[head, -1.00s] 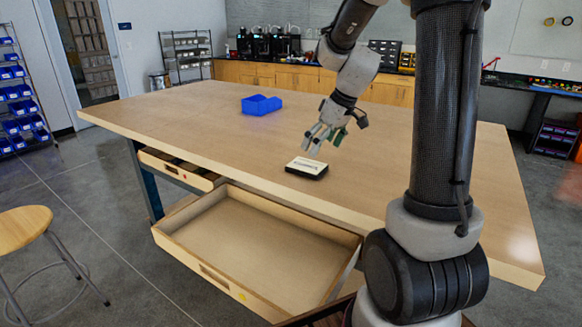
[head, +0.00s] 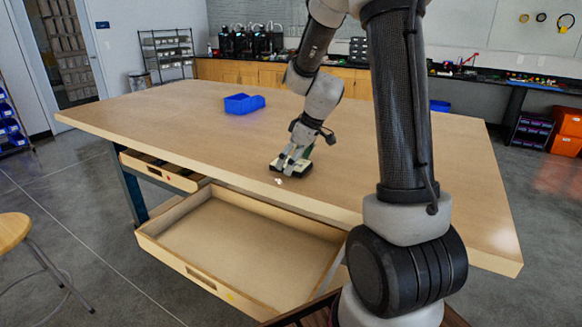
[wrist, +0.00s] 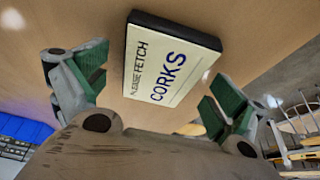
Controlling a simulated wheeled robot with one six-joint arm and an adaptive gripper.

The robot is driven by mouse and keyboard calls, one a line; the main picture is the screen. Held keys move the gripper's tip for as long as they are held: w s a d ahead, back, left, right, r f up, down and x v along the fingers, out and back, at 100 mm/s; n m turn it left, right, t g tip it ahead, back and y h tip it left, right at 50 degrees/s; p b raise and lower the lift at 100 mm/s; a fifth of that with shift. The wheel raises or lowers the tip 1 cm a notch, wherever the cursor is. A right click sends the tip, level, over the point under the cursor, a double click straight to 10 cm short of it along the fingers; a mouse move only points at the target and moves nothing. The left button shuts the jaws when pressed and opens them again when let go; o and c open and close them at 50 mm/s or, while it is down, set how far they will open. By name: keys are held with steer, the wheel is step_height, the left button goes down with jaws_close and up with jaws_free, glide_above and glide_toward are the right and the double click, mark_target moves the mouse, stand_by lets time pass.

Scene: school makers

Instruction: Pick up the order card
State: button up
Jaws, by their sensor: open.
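The order card (wrist: 170,62) is a pale block with a dark edge, printed "PLEASE FETCH CORKS". In the head view the card (head: 279,170) lies on the wooden table top near its front edge, partly covered by my gripper (head: 288,164). In the wrist view my gripper (wrist: 158,98) is open, with one green-padded finger on each side of the card's near end. The card's far part reaches beyond the fingertips. I cannot tell whether the fingers touch it.
A blue bin (head: 243,104) stands further back on the table (head: 180,108). Below the front edge, a large empty drawer (head: 230,245) is pulled out, and a smaller drawer (head: 160,171) beside it is partly open. A stool (head: 14,230) stands at the left. The table around the card is clear.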

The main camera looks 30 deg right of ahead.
steer(key=shift+c, duration=0.4)
steer(key=c, duration=1)
